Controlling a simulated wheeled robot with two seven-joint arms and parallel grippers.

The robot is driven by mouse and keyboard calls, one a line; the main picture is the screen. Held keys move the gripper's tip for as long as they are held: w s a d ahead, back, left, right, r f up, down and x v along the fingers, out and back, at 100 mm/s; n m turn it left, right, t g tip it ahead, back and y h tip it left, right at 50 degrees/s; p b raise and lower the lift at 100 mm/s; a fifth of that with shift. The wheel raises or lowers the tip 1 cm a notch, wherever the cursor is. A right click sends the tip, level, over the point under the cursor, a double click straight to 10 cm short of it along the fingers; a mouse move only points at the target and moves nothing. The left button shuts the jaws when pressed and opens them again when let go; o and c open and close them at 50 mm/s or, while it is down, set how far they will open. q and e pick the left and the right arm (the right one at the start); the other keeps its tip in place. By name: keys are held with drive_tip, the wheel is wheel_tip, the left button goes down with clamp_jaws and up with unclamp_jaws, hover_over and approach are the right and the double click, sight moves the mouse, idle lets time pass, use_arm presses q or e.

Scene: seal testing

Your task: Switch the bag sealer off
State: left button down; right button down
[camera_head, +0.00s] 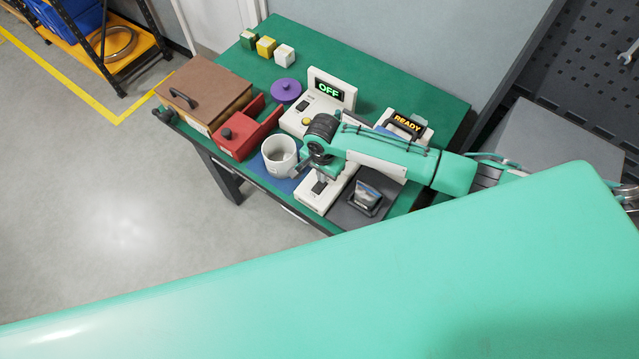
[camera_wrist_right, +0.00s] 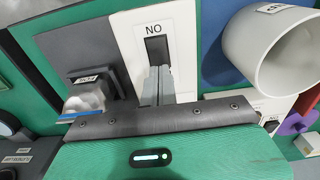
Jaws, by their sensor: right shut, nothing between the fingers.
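A white bag sealer body with an amber READY display (camera_head: 407,123) stands at the right of the green table. Its white front part (camera_head: 339,196) runs under my right arm and carries a dark rocker switch (camera_wrist_right: 156,48), beside a label whose letters show as NO in the right wrist view. My right gripper (camera_head: 318,180) points down over this part, shut and empty. In the wrist view its closed fingertips (camera_wrist_right: 157,72) are at the near end of the switch; I cannot tell whether they touch it. My arm hides the sealer's middle. My left gripper is not in view.
A white cup (camera_head: 279,157) stands close left of my gripper. A dark stand with a pouch (camera_head: 367,198) is close right. Another white device shows OFF (camera_head: 329,91). A red bin (camera_head: 238,136), purple lid (camera_head: 285,90) and brown box (camera_head: 205,91) lie further left.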

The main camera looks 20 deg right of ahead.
drive_tip(key=shift+f+b, duration=0.3)
drive_tip(key=shift+f, duration=0.6)
idle(0.6)
drive_tip(key=shift+r, duration=0.1)
wheel_tip(320, 180, up, 5)
drive_tip(key=p, duration=0.6)
drive_tip(key=shift+r, duration=0.9)
